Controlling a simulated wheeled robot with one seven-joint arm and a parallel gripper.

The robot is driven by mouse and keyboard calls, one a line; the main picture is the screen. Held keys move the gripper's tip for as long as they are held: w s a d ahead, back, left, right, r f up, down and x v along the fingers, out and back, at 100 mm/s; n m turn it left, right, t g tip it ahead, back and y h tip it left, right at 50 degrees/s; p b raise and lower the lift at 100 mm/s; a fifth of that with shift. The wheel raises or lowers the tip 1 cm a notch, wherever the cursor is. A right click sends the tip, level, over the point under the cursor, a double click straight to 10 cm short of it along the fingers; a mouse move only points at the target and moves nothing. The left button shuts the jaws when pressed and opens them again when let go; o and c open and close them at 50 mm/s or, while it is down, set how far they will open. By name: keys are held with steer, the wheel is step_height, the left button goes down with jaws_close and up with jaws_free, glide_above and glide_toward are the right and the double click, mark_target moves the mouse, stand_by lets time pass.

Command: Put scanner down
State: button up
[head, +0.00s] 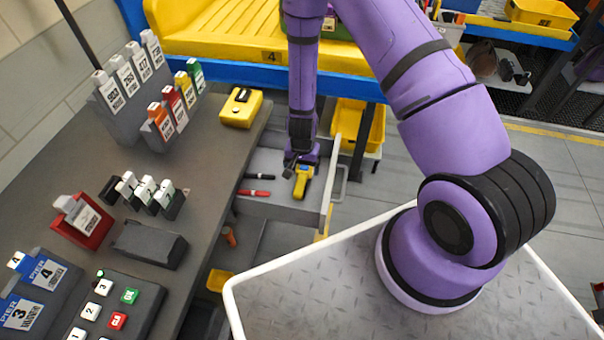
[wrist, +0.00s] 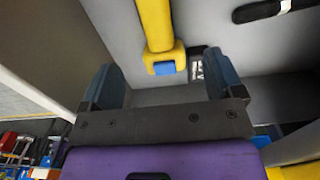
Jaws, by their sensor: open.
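The yellow scanner (head: 302,181) lies in the open drawer (head: 280,207) below the grey counter. In the wrist view the scanner (wrist: 156,30) shows its yellow handle and a blue patch at its end, between and beyond my two fingers. My gripper (head: 300,160) is at the scanner's far end in the head view. In the wrist view my gripper (wrist: 163,85) is open, its fingers apart on either side. I cannot tell whether a finger touches the scanner.
Red and black markers (head: 256,192) lie left of the scanner in the drawer. The counter (head: 200,200) holds a yellow device (head: 241,107), tag racks and a keypad (head: 110,305). A yellow bin (head: 358,125) stands behind the drawer.

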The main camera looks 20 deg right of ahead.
step_height(320, 180, up, 6)
step_height(320, 180, up, 29)
steer(key=n+t+y, duration=0.2)
steer(key=n+t, duration=0.1)
glide_above(302, 177)
steer(key=s+d+r+n, duration=0.1)
steer(key=s+r, duration=0.4)
steer(key=r, duration=0.2)
steer(key=s+d+r+n, duration=0.1)
steer(key=s+r+n, duration=0.1)
steer(key=s+r, duration=0.4)
steer(key=s+d+r+t+h, duration=0.1)
steer(key=s+d+r, duration=0.1)
steer(key=s+r, duration=0.2)
steer(key=s+d+r+n+t+h, duration=0.1)
steer(key=s+d+r, duration=0.1)
steer(key=s, duration=0.6)
steer(key=shift+r, duration=0.85)
